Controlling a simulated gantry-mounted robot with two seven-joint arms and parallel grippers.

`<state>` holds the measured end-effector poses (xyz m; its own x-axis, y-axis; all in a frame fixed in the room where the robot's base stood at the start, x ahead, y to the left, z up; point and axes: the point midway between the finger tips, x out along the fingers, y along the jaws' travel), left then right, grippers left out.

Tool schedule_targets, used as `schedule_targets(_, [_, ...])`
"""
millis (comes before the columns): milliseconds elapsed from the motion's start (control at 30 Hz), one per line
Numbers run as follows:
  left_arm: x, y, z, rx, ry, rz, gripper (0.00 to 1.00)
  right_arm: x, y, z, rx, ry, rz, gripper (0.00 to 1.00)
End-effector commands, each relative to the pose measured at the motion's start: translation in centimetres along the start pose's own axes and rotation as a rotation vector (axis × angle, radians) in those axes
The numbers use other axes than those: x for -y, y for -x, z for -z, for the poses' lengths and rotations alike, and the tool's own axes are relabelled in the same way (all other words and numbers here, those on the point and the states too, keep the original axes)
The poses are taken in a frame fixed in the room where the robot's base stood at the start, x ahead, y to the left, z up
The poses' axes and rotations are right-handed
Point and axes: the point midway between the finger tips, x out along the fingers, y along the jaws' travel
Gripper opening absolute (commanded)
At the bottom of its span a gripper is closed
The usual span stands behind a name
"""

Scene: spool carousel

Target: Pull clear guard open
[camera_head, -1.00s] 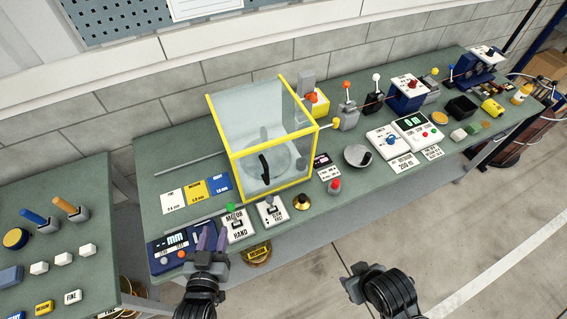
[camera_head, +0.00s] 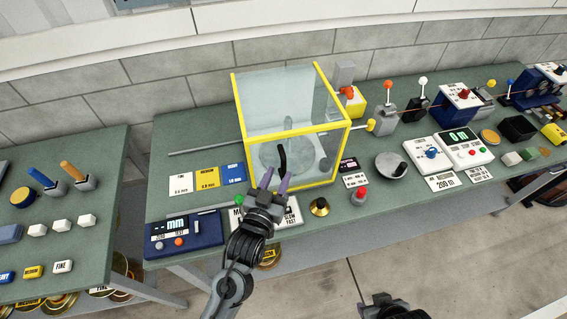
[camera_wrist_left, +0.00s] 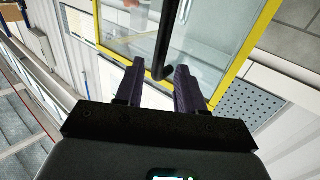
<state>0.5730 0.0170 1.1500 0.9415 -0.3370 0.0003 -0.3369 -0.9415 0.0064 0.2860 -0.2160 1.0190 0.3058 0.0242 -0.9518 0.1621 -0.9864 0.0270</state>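The clear guard (camera_head: 318,115) is a see-through box with yellow edges on the green bench, and it looks closed. A black handle (camera_head: 282,157) is on its front face; it also shows in the left wrist view (camera_wrist_left: 166,40). A grey round spool shape (camera_head: 270,155) is seen through the panel. My left gripper (camera_head: 274,182) is in front of the handle. Its two purple fingers (camera_wrist_left: 160,82) are apart, with the lower end of the handle between or just beyond them; I cannot tell which. My right gripper (camera_head: 385,308) is at the bottom edge, its fingers not clearly shown.
Below the guard are a blue display box (camera_head: 184,233), switch plates partly hidden by my left arm, a brass button (camera_head: 319,207) and a red button (camera_head: 360,196). A yellow-knobbed lever (camera_head: 371,125) stands at the guard's right. A second bench (camera_head: 100,190) is at left.

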Motion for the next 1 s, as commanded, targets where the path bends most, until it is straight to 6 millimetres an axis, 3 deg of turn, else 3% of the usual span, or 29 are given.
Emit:
schedule_targets(300, [0.0,-4.0,0.1,-0.001,0.0,0.0,0.38,-0.3,0.3,0.1,0.001,0.011,-0.01,0.43])
schedule_targets(767, [0.0,-4.8,0.0,0.0,0.001,0.0,0.38,-0.3,0.3,0.1,0.001,0.008,-0.008,0.43])
schedule_targets(1000, [0.0,-4.8,0.0,0.0,0.0,0.0,0.01,-0.1,0.3,0.1,0.001,0.002,-0.003,0.43])
